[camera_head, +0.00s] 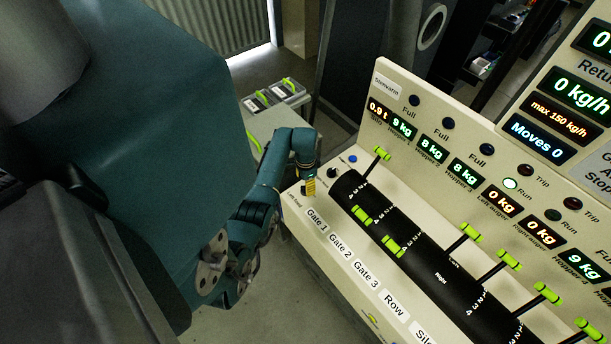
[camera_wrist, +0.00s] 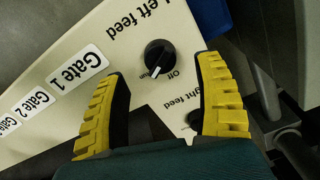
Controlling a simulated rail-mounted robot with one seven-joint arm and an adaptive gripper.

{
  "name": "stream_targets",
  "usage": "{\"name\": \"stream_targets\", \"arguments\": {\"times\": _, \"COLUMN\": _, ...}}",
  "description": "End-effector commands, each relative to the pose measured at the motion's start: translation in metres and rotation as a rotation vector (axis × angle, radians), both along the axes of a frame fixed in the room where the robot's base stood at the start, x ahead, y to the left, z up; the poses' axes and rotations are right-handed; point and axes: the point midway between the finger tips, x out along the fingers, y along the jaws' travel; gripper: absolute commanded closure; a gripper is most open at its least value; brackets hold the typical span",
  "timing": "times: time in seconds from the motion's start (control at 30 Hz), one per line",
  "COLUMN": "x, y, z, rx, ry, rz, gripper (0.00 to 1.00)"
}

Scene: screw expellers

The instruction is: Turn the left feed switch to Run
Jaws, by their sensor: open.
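The left feed switch (camera_wrist: 158,57) is a round black knob with a white pointer on a cream panel, beside the upside-down "Left feed" label. In the wrist view its pointer aims down and slightly left, with the word "Off" just to the right of the pointer tip. In the head view my gripper (camera_head: 309,187) is over the panel's left corner, largely hiding the switch.
The right feed knob (camera_wrist: 195,118) is partly hidden by my right finger; it also shows in the head view (camera_head: 333,172). A blue button (camera_head: 353,159) and green-handled levers (camera_head: 382,153) stand farther right. A Run lamp (camera_head: 510,183) glows green.

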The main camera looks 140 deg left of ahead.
Motion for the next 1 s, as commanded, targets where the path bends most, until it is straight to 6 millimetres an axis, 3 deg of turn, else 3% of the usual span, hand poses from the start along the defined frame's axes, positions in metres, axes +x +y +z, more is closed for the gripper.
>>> {"name": "stream_targets", "arguments": {"times": 0.13, "x": 0.000, "y": 0.000, "z": 0.039, "rx": 0.003, "ry": 0.003, "rz": 0.000, "gripper": 0.31}}
{"name": "stream_targets", "arguments": {"times": 0.33, "x": 0.000, "y": 0.000, "z": 0.068, "rx": 0.000, "ry": 0.000, "rz": 0.000, "gripper": 0.31}}
{"name": "stream_targets", "arguments": {"times": 1.0, "x": 0.001, "y": 0.001, "z": 0.073, "rx": 0.001, "ry": 0.001, "rz": -0.003, "gripper": 0.31}}
